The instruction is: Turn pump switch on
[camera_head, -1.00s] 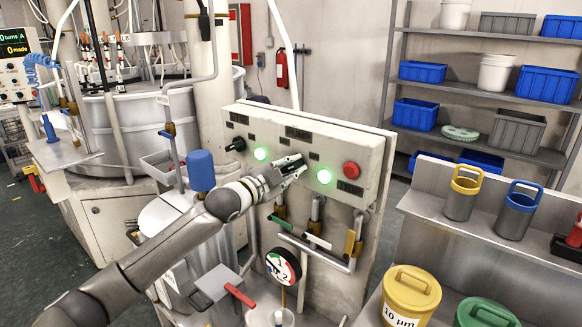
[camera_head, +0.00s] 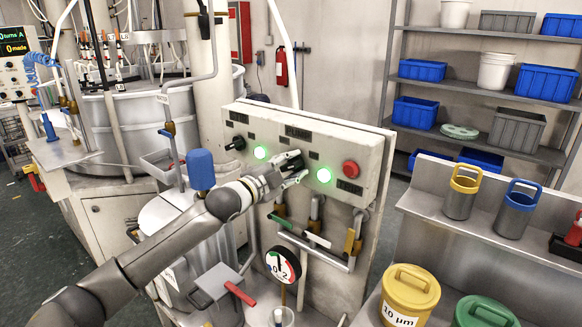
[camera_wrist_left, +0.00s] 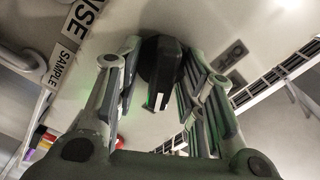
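The control panel (camera_head: 335,143) stands in the middle of the head view. A black rotary switch (camera_head: 292,160) sits on it between two lit green lamps, partly hidden by my left gripper (camera_head: 292,171). In the left wrist view the black switch (camera_wrist_left: 161,72), with a white mark on its grip, lies between the fingertips of my left gripper (camera_wrist_left: 162,85). The fingers are apart, one on each side of the switch. I cannot tell whether they touch it. My right gripper is not in view.
A second black knob (camera_head: 236,143) and a red button (camera_head: 351,169) are on the same panel. Below are valve handles and a round gauge (camera_head: 283,264). A blue-capped vessel (camera_head: 201,170) stands left of the panel. A bench with tins (camera_head: 410,290) is at right.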

